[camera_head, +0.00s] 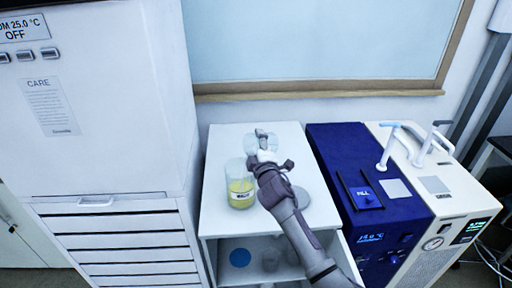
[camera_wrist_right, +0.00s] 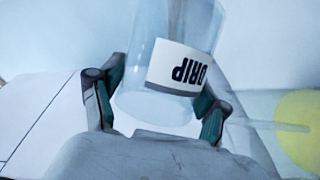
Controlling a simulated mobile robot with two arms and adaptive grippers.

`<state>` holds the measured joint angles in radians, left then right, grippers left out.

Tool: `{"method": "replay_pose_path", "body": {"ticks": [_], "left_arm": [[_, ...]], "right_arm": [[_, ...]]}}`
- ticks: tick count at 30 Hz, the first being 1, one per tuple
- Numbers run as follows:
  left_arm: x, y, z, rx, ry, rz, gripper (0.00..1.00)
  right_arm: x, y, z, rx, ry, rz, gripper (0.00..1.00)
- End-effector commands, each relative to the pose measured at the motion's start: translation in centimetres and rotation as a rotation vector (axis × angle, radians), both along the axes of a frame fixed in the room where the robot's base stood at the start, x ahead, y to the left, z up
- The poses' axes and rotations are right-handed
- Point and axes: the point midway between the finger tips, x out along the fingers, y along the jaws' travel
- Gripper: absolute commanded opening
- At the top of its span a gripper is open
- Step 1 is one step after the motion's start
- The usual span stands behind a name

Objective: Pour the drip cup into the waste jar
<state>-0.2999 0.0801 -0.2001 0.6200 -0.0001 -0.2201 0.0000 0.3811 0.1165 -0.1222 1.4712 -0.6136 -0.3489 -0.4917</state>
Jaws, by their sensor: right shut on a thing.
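The drip cup (camera_head: 265,136) is a clear cup held above the back of the white cabinet top. My right gripper (camera_head: 266,157) is shut on it. In the right wrist view the cup (camera_wrist_right: 172,98), with a white label reading DRIP upside down, sits between the two fingers (camera_wrist_right: 156,104). I make out no liquid in it. The waste jar (camera_head: 240,192) is clear, with yellow liquid and a label, and stands upright just left of my right gripper. A yellow patch (camera_wrist_right: 300,130) at the right of the wrist view looks like its liquid. My left gripper is out of view.
A grey disc (camera_head: 300,197) lies right of the jar, partly behind my arm. A blue instrument (camera_head: 345,165) and a white unit with taps (camera_head: 440,190) stand to the right. A tall white cabinet (camera_head: 100,100) stands left. The front of the white top (camera_head: 225,222) is clear.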

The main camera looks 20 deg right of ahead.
Motion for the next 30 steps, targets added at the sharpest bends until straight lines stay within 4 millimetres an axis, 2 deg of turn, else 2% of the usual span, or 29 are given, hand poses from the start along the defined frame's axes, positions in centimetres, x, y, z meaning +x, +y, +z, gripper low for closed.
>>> {"method": "replay_pose_path", "body": {"ticks": [12, 22, 30], "left_arm": [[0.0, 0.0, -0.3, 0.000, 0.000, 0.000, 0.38], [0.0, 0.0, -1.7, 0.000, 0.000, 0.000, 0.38], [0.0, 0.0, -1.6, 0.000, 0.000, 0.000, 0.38]], "right_arm": [[0.0, 0.1, 0.0, -0.021, -0.007, 0.000, 0.26], [-0.1, 0.4, -0.1, -0.101, -0.027, 0.001, 0.26], [-0.1, 0.4, 0.1, -0.114, -0.030, 0.000, 0.26]]}}
